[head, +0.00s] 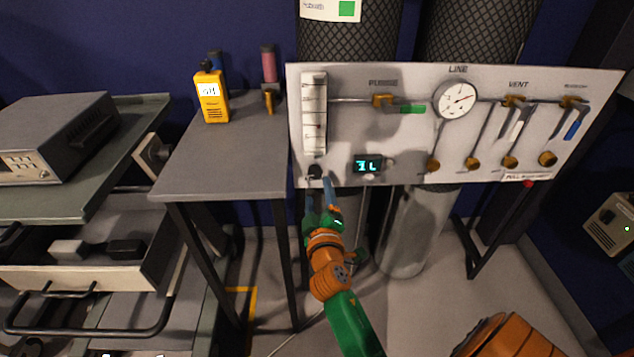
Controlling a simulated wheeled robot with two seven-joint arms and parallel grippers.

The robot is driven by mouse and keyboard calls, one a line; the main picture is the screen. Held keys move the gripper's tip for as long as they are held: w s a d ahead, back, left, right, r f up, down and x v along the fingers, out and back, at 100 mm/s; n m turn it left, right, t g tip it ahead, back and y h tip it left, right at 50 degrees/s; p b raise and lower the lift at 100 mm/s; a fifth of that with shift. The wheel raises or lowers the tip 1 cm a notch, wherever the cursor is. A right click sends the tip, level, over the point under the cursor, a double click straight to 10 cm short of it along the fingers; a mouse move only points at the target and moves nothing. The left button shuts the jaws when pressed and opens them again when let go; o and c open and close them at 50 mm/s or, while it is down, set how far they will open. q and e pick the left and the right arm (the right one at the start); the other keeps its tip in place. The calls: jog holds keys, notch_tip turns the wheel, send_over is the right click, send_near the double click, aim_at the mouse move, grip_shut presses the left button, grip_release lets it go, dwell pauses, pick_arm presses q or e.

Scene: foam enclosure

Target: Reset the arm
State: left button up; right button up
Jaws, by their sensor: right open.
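My right arm, orange and green, reaches up from the bottom centre. Its gripper (322,192) is open and small in the picture, just below the lower left edge of the grey gas panel (400,135). The fingertips are close under a black knob (315,171) at the foot of the flow tube (314,115); I cannot tell whether they touch it. Nothing shows between the fingers. My left gripper is not in view.
The panel carries a round gauge (457,100), a small display (368,165) and several brass valves. A grey side table (215,160) with a yellow meter (211,97) stands left of the gripper. Gas cylinders (415,230) stand behind the panel. Open floor lies below.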

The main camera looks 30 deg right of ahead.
jog(key=shift+s+a, duration=0.15)
jog(key=shift+s, duration=0.1)
